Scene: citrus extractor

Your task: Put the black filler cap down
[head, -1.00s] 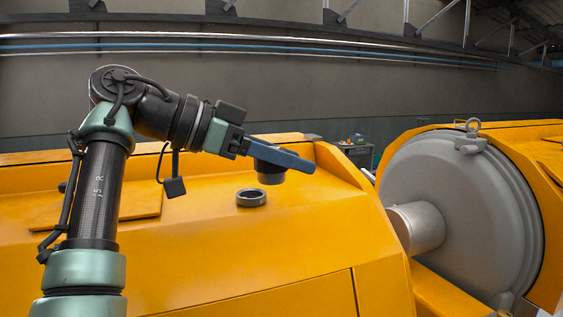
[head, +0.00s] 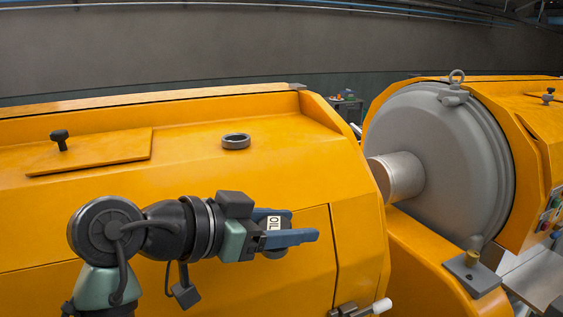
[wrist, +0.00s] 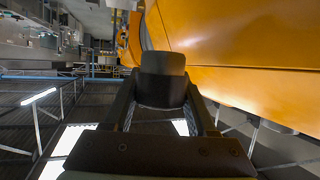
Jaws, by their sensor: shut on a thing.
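My gripper (head: 290,232) is shut on the black filler cap (head: 275,224), which has a white label reading "OIL" in the head view. In the wrist view the cap (wrist: 163,79) sits between the two fingers of my gripper (wrist: 162,98). The gripper is in front of the yellow machine's sloping side, below its top. The dark filler ring (head: 236,141) stands open on the machine's top, above and to the left of the cap in the picture. Nothing sits on the ring.
The yellow machine housing (head: 200,180) fills the middle. A raised hatch plate (head: 100,152) with a black knob (head: 60,139) lies on its top at left. A large grey drum (head: 430,165) stands at right. A latch with a white handle (head: 381,305) juts out at lower right.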

